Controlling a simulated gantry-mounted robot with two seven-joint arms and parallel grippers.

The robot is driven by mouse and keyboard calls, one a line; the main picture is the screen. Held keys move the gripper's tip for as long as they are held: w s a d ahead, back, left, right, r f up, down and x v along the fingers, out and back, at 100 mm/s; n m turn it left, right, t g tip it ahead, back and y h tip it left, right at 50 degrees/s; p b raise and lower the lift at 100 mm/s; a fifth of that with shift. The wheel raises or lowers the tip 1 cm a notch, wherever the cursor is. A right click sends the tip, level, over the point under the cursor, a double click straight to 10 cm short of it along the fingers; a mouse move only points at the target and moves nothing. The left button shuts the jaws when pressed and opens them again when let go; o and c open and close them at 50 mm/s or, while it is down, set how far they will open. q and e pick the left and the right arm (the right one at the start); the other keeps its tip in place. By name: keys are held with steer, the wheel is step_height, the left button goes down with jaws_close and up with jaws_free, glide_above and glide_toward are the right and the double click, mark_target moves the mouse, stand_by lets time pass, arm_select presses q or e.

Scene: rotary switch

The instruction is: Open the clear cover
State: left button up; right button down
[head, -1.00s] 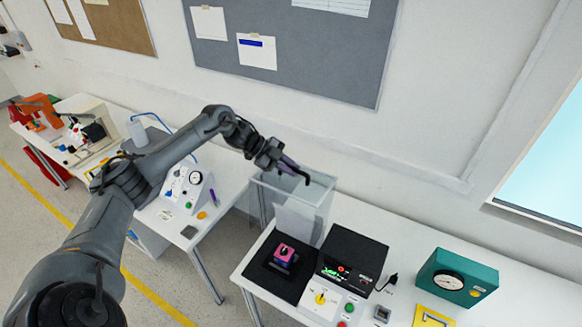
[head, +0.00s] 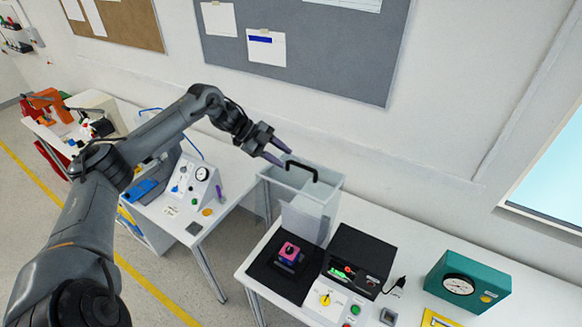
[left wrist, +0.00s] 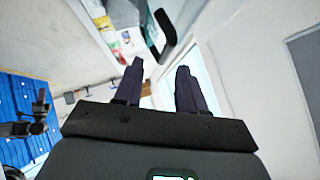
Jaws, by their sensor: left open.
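The clear cover (head: 317,188) stands raised and open at the back of the black mat, its box shape tipped up near the wall. Its black handle (head: 301,168) is at the top. My left gripper (head: 284,157) is open and empty just left of the handle, with a small apparent gap. In the left wrist view the two dark fingers (left wrist: 160,66) are spread, and the black handle (left wrist: 165,27) shows beyond them. A pink and dark part (head: 289,252) sits uncovered on the black mat (head: 262,265). My right gripper is not in view.
A black unit with a lit display (head: 352,262) and a white panel with a yellow knob (head: 322,299) stand right of the mat. A teal gauge box (head: 468,281) is further right. Another bench with a gauge panel (head: 196,184) stands left.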

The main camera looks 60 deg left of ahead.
arm_select(q)
steer(key=b+v, duration=0.2)
steer(key=v, duration=0.1)
steer(key=shift+s+a+f, duration=0.1)
steer(key=shift+s+f, duration=0.05)
steer(key=shift+f, duration=0.05)
steer(key=shift+s+a+r, duration=0.15)
steer(key=shift+s+r, duration=0.05)
steer(key=shift+r, duration=0.35)
steer(key=shift+s, duration=0.1)
